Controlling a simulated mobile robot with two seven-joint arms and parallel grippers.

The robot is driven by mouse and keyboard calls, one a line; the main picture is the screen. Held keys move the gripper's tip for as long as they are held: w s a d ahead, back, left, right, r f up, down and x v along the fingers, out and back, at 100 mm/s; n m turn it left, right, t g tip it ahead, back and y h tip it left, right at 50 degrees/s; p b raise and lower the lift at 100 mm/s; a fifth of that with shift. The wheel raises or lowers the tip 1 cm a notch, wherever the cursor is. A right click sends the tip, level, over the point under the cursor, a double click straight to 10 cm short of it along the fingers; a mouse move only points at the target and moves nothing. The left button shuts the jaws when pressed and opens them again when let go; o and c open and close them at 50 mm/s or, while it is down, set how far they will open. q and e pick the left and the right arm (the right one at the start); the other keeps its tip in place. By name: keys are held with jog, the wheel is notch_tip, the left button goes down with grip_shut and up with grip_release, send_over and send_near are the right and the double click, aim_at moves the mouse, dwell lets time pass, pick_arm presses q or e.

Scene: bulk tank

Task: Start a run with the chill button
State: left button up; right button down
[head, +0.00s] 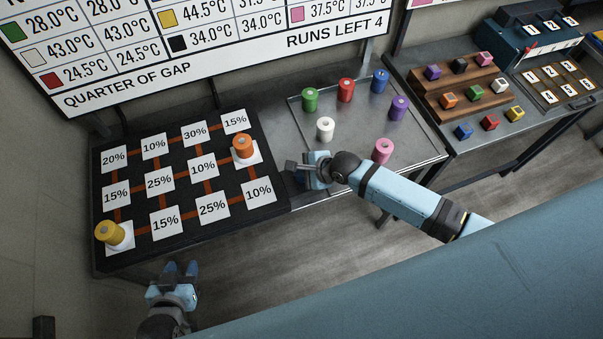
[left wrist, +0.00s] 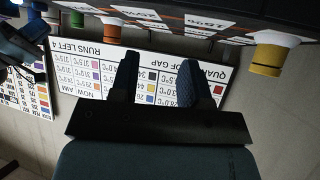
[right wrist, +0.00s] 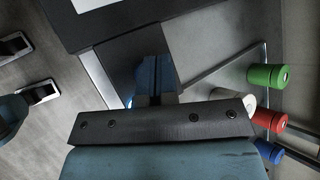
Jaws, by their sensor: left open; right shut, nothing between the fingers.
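I see no part clearly marked as the chill button. My right gripper (head: 291,166) is shut and empty, over the strip of bench between the black board (head: 137,201) and the grey tray (head: 357,141). In the right wrist view its fingertips (right wrist: 155,68) are together, and a small blue patch (right wrist: 128,101) shows partly behind them; I cannot tell what it is. The board carries percentage cards, with an orange canister (head: 242,146) near its right edge and a yellow canister (head: 109,232) at its front left. My left gripper (head: 181,268) is open and empty in front of the board.
Green (head: 310,99), red (head: 346,90), blue (head: 380,82), purple (head: 398,108), white (head: 325,128) and pink (head: 382,150) canisters stand on the tray. A wall sign (head: 200,45) reads "RUNS LEFT 4". A wooden stepped rack (head: 446,92) with coloured cubes stands at right. The floor in front is clear.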

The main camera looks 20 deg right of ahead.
aim_at(301, 178)
jog(key=shift+r, duration=2.45)
jog(key=s+d+f+n+t+h, duration=0.1)
jog(key=s+d+n+t, duration=0.1)
jog(key=s+n, duration=0.6)
jog(key=s+d+f+n+t+h, duration=0.1)
jog(key=s+d+n, duration=0.3)
jog(key=s+n, duration=0.5)
jog(key=n+t+h, duration=0.1)
jog(key=n, duration=0.2)
jog(key=shift+f+n+h, duration=0.3)
jog(key=shift+w, duration=0.1)
